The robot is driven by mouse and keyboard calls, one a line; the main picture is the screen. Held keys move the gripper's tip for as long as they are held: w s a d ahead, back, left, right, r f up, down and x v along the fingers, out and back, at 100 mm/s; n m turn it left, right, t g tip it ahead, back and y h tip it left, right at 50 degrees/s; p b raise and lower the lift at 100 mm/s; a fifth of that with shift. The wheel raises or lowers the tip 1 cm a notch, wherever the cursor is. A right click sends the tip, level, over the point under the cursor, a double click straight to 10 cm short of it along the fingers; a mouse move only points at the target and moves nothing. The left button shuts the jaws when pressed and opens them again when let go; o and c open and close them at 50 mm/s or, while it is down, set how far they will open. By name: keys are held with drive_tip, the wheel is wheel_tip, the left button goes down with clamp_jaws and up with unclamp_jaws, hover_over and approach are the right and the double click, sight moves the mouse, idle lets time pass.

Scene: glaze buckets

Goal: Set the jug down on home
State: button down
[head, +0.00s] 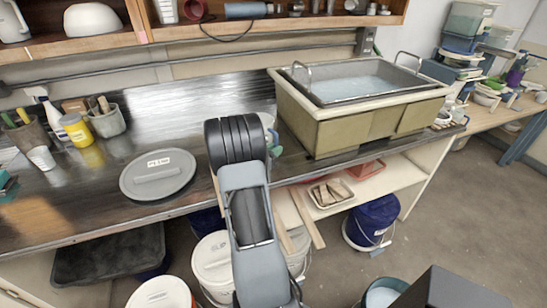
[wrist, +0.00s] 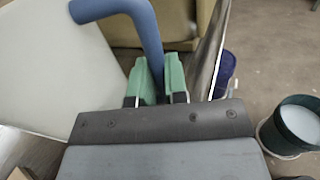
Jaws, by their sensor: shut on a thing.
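My gripper (wrist: 159,82) shows its two green fingertips in the wrist view, shut on the blue curved handle (wrist: 148,28) of the jug. A large pale surface (wrist: 50,70) left of the handle looks like the jug's body; most of it is cut off by the frame. In the head view my arm hides most of the gripper and jug. Only a small pale part of the jug (head: 267,119) shows beside the arm, over the bench and left of the sink. I cannot tell if it touches the bench. I cannot make out a place marked home.
A round grey labelled lid (head: 158,175) lies on the metal bench (head: 215,97), left of my arm. A sink basin (head: 365,110) stands at right. A yellow jar (head: 76,130) and tool pots are at far left. Buckets (head: 212,262) stand below. The bench behind the lid is clear.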

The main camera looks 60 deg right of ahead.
drive_tip(key=shift+w+d+f, duration=0.4)
drive_tip(key=shift+d+f, duration=0.05)
drive_tip(key=shift+f, duration=0.25)
drive_tip(key=shift+w+d+f, duration=0.35)
drive_tip(key=shift+d+f, duration=0.05)
drive_tip(key=shift+f, duration=0.3)
drive_tip(key=shift+f+p, duration=0.3)
drive_tip(key=shift+f, duration=1.15)
drive_tip(key=shift+f, duration=0.15)
drive_tip(key=c, duration=1.1)
unclamp_jaws()
drive_tip(key=shift+c, duration=0.2)
